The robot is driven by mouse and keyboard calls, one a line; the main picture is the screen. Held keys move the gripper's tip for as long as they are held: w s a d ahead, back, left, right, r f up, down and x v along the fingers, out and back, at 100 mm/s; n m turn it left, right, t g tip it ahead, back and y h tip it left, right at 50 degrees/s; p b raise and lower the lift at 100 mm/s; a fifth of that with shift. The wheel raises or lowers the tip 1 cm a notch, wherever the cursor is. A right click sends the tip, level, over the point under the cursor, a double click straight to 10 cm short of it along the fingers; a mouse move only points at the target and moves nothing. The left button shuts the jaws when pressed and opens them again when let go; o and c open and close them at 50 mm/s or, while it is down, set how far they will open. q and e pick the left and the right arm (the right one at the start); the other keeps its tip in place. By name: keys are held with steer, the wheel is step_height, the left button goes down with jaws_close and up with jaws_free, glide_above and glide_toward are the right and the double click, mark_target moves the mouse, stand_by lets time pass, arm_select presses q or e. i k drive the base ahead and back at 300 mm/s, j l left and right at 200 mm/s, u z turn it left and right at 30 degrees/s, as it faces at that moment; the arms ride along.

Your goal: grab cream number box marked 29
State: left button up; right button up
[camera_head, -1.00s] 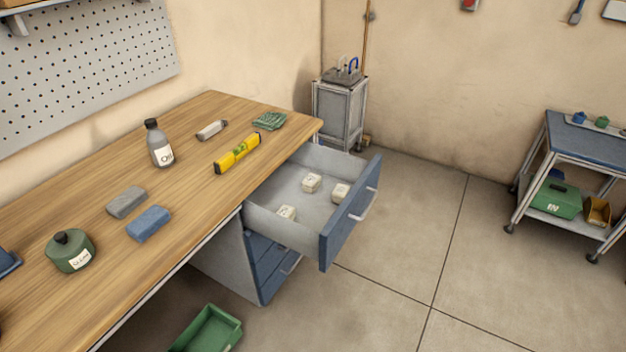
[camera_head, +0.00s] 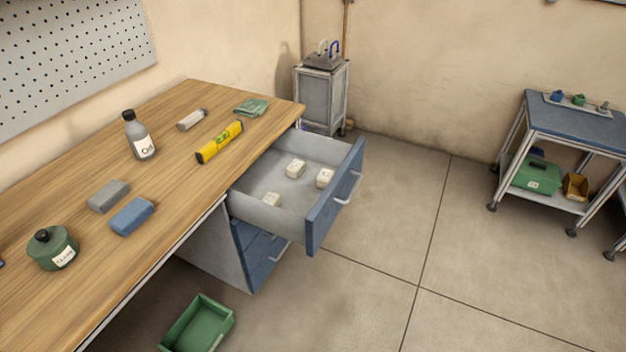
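One cream box (camera_head: 296,168) is near the drawer's back middle, one cream box (camera_head: 325,178) is by the drawer front, and one cream box (camera_head: 271,200) is near the left side wall. Their markings are too small to read, so I cannot tell which is 29. Neither of my grippers is in view.
The wooden benchtop (camera_head: 180,190) holds an oil bottle (camera_head: 139,136), a yellow level (camera_head: 220,142), grey and blue blocks (camera_head: 132,216) and a green pot (camera_head: 53,250). A green bin (camera_head: 198,324) is on the floor. A cart (camera_head: 575,125) stands right. Floor between is clear.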

mark_target(272, 198)
steer(key=u, duration=1.3)
steer(key=i+l+u, duration=0.1)
steer(key=l+u, duration=0.75)
steer(key=l, duration=0.15)
steer(key=l+u, duration=0.4)
steer(key=l, duration=0.15)
steer(key=k+l+u, duration=0.15)
steer(key=l+u, duration=0.3)
